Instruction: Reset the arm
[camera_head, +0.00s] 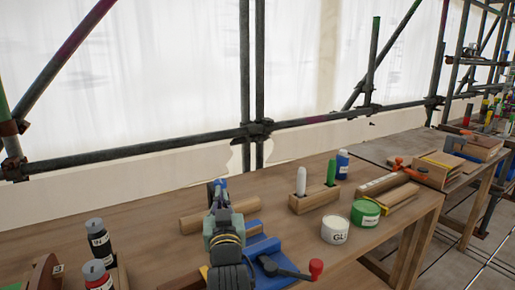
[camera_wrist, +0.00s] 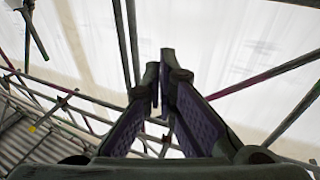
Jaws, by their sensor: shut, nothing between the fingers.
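My gripper (camera_head: 218,187) shows in the head view above the wooden workbench (camera_head: 160,228), at the end of my raised arm. In the wrist view my gripper (camera_wrist: 160,88) has its two fingers close together at the tips, with nothing between them. The wrist view looks at scaffold tubes and white sheeting, with no bench object near the fingers. In the head view my arm hides part of the bench and part of a blue vise behind it.
The blue vise (camera_head: 262,262) has a red-knobbed handle. A wooden block with two markers (camera_head: 314,197), a white tub (camera_head: 335,230), a green tub (camera_head: 366,212) and a blue bottle (camera_head: 342,163) stand right. Dark bottles (camera_head: 98,238) stand left. Scaffold tubes (camera_head: 130,151) run behind.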

